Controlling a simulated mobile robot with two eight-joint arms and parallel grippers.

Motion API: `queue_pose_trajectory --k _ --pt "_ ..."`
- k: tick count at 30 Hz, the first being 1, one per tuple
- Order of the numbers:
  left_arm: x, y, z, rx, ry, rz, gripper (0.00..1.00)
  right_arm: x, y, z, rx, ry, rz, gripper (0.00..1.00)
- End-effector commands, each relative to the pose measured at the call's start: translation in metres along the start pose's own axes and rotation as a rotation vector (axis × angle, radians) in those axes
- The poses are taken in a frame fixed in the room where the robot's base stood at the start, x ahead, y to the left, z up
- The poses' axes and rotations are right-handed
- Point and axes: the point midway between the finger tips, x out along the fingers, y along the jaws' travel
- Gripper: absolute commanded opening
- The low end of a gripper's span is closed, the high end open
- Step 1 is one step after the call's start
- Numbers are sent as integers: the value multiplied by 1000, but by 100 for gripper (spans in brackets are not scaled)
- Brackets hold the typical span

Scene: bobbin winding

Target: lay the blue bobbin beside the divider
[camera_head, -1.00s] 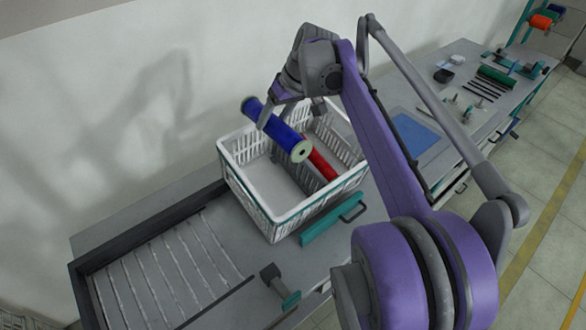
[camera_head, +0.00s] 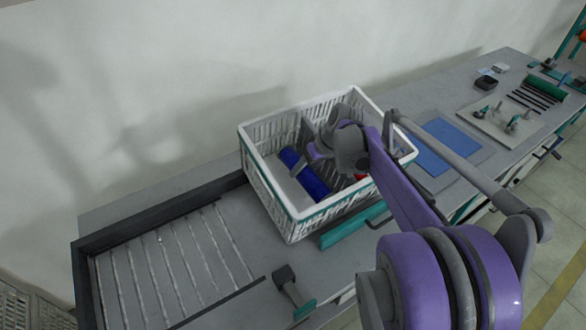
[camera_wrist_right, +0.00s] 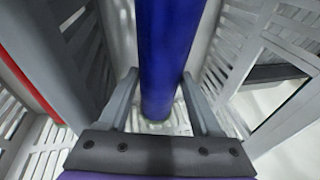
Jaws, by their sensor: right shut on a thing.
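The blue bobbin (camera_head: 303,175) is down inside the white crate (camera_head: 262,170), in its left compartment, lying roughly along the divider (camera_head: 307,134). I cannot tell whether the bobbin touches the crate floor. A red bobbin (camera_head: 360,177) is mostly hidden behind my gripper, beyond the divider. My left gripper is out of view.
A grey tray with ridges (camera_head: 165,260) lies left of the crate. A blue mat (camera_head: 443,140) and a board with small tools (camera_head: 500,122) are to the right. A teal handled piece (camera_head: 345,228) is at the crate's front.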

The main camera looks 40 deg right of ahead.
Motion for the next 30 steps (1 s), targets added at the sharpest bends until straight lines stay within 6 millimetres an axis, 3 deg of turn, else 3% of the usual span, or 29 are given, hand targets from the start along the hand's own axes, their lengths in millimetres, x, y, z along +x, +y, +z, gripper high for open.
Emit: queue_pose_trajectory --k 5,12,15,30 --pt "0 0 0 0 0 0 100 8 -2 -2 -2 0 -1 0" --pt "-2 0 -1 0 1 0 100 24 -20 -32 -4 0 -3 0" --pt "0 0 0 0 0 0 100 33 -15 -25 1 1 0 0" --pt "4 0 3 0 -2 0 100 40 -13 -22 1 1 0 0"
